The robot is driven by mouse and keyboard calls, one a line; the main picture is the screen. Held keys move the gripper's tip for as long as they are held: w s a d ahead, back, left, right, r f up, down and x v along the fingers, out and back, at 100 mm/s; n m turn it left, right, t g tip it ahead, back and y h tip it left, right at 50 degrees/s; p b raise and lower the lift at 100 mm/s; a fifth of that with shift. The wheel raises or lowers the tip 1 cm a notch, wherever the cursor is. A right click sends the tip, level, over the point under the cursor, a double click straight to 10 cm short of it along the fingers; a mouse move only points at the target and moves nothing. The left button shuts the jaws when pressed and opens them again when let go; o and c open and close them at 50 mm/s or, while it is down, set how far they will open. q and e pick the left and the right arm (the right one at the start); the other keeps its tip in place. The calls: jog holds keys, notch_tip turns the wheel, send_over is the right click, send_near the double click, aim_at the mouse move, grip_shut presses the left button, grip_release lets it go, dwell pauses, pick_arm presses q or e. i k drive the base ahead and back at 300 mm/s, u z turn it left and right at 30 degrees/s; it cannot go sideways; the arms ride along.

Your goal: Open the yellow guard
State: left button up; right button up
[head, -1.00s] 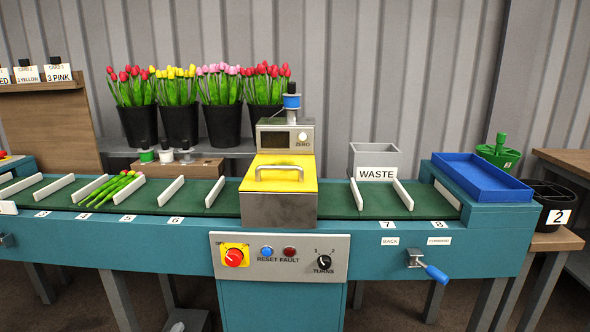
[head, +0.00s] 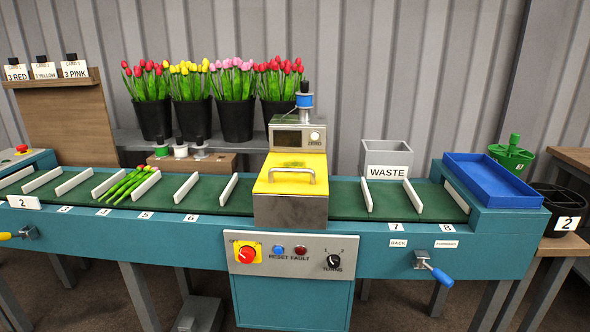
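The yellow guard (head: 284,178) lies closed over the binding machine in the middle of the green conveyor. A pale handle (head: 291,172) stands up from its top. The machine's grey head (head: 297,135), with a display and a knob, rises behind the guard, topped by a blue spool (head: 304,100). Neither of my grippers is in the head view.
Loose tulips (head: 131,184) lie between dividers on the conveyor's left part. A WASTE bin (head: 387,157) and a blue tray (head: 494,182) stand to the right. A control panel (head: 291,256) and a crank (head: 433,268) are on the front. Flower buckets (head: 194,118) stand behind.

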aim_at(294, 163)
jog(key=z, duration=1.4)
jog(key=i, duration=1.15)
jog(key=u, duration=1.7)
